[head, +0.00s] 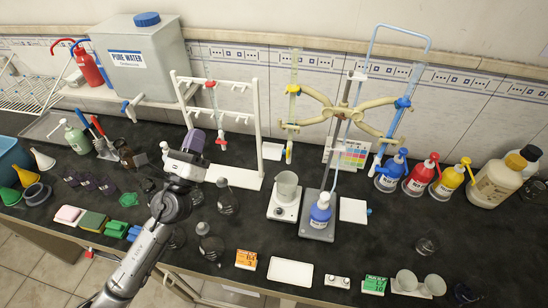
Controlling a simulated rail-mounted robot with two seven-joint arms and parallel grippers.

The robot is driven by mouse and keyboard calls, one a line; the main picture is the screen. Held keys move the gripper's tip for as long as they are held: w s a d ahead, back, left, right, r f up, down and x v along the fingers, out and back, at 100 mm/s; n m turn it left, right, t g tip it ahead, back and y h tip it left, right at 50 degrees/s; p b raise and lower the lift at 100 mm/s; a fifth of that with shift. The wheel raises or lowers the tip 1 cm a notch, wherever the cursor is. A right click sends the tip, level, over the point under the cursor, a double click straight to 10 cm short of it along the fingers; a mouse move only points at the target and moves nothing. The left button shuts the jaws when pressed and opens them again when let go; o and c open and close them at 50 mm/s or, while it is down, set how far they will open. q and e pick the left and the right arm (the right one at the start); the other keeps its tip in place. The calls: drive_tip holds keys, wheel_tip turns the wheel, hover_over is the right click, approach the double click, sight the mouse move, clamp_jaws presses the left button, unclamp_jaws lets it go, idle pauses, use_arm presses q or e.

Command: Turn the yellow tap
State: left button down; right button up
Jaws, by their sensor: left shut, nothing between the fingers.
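The yellow tap (293,89) sits on the left burette of the burette stand (338,112), held by a beige butterfly clamp. A blue tap (402,102) is on the stand's right-hand tube. My left gripper (188,154) is over the left-middle of the bench, in front of the white rack. It is shut and empty, well to the left of the yellow tap and not touching it. Its fingertips are hard to make out. My right gripper is not in view.
The white rack (257,130) with a red-tapped burette (210,86) stands between my left gripper and the yellow tap. Colored wash bottles (419,175) are at the right.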

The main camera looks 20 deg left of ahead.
use_arm(q)
drive_tip(key=w+d+f+m+g+h, duration=0.2)
drive_tip(key=d+m+g+h, duration=0.15)
drive_tip(key=m+h, duration=0.85)
drive_tip(key=m+g+p, duration=0.3)
drive_tip(key=m+g, duration=0.3)
drive_tip(key=m, duration=1.2)
approach(288, 151)
drive_tip(key=shift+y, duration=0.4)
drive_tip(key=w, duration=0.2)
drive_tip(key=w+d, duration=0.1)
drive_tip(key=w, duration=0.1)
drive_tip(key=w+d, duration=0.1)
drive_tip(key=w, duration=0.1)
drive_tip(key=shift+w, duration=0.15)
drive_tip(key=shift+w+d, duration=0.1)
drive_tip(key=shift+d, duration=0.5)
